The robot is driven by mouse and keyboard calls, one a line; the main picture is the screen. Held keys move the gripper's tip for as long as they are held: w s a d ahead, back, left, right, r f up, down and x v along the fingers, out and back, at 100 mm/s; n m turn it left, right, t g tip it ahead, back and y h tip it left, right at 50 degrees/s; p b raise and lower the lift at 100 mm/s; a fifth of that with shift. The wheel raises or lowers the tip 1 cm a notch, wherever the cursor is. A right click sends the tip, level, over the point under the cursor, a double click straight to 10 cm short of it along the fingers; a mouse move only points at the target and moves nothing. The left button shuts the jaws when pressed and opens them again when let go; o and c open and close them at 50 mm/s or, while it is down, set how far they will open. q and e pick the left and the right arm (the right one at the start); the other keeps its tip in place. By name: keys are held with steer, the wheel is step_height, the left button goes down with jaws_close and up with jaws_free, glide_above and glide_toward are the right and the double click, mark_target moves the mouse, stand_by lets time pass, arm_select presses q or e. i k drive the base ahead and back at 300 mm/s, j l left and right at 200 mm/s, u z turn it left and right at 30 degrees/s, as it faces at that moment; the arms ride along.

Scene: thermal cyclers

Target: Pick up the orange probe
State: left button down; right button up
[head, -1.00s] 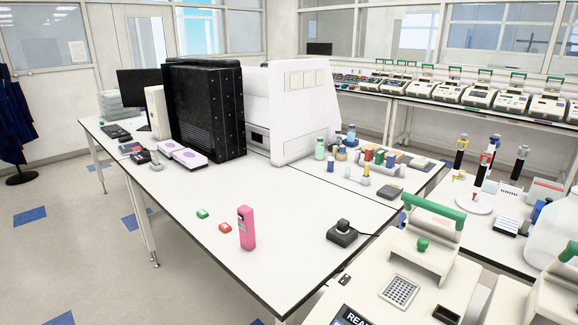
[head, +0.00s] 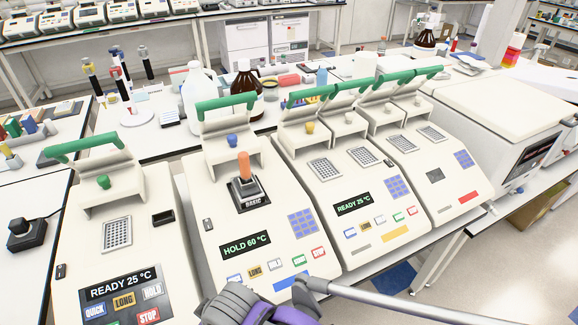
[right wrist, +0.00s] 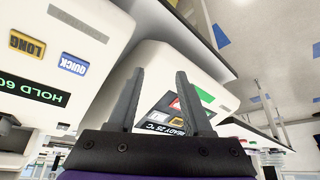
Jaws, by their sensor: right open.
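The orange probe (head: 243,166) stands upright in a black block marked BASIC (head: 249,193), on the thermal cycler whose screen reads HOLD 60 °C (head: 245,245). Its lid is raised behind it, with a green handle. My right gripper shows in the right wrist view (right wrist: 160,95), with two dark fingers apart and nothing between them. Purple and grey parts of my right arm show at the bottom of the head view, below that cycler's front. The right wrist view does not show the probe. My left gripper is not in view.
Other cyclers with raised lids stand close on both sides, one reading READY 25 °C (head: 122,283) at left and another (head: 354,204) at right. A brown bottle (head: 247,90) and a white jug (head: 197,95) stand behind. Open floor lies at the lower right.

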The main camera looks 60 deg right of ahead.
mark_target(243, 157)
steer(key=l+z, duration=0.2)
steer(key=z, duration=1.4)
